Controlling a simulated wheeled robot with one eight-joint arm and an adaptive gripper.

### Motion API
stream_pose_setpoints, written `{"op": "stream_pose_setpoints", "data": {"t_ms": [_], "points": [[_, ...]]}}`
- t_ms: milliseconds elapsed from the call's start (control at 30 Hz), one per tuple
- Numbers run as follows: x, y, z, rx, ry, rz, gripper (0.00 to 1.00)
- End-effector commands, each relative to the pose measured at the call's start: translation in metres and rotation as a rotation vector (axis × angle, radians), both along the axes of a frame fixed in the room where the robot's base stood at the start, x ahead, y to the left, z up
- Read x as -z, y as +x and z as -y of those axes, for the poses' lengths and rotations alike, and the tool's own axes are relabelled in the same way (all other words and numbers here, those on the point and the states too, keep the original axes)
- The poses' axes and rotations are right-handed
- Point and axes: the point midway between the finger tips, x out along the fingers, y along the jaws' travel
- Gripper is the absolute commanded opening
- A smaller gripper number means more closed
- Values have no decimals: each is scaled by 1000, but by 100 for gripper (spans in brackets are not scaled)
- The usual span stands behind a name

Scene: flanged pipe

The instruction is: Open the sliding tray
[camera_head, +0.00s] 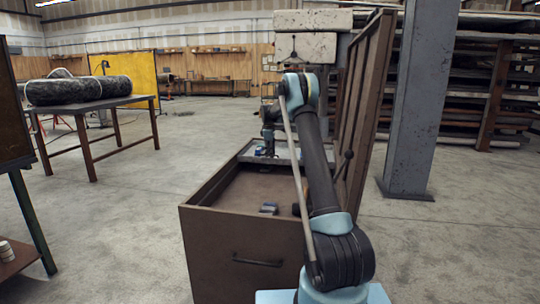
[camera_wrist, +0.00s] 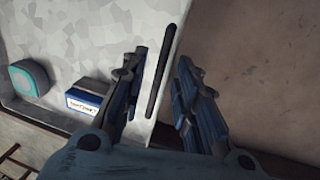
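The sliding tray (camera_head: 288,155) is a shallow grey tray at the far end inside the open brown chest (camera_head: 240,255). In the wrist view its pale floor (camera_wrist: 95,25) fills the upper left, and the brown chest bottom (camera_wrist: 255,60) shows to the right. A dark bar (camera_wrist: 162,75), like a handle, runs along the tray's edge. My gripper (camera_head: 268,148) is over the tray. In the wrist view my gripper (camera_wrist: 160,68) is open, with one finger on each side of the bar. Gaps show beside the bar; I cannot tell how deep the fingertips reach.
A blue and white box (camera_wrist: 85,102) and a teal object (camera_wrist: 28,78) lie in the tray. A small grey object (camera_head: 268,208) lies on the chest floor. The raised lid (camera_head: 362,110) stands right of my arm, near a grey column (camera_head: 418,110).

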Motion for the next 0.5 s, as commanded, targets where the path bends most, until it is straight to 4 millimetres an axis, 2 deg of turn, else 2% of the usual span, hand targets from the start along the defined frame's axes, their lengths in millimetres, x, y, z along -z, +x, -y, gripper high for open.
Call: {"op": "stream_pose_setpoints", "data": {"t_ms": [300, 333, 433, 500], "points": [[3, 0, 0, 0, 0, 0, 28], [3, 1, 0, 0, 0, 0, 24], [3, 0, 0, 0, 0, 0, 1], [3, 1, 0, 0, 0, 0, 0]]}}
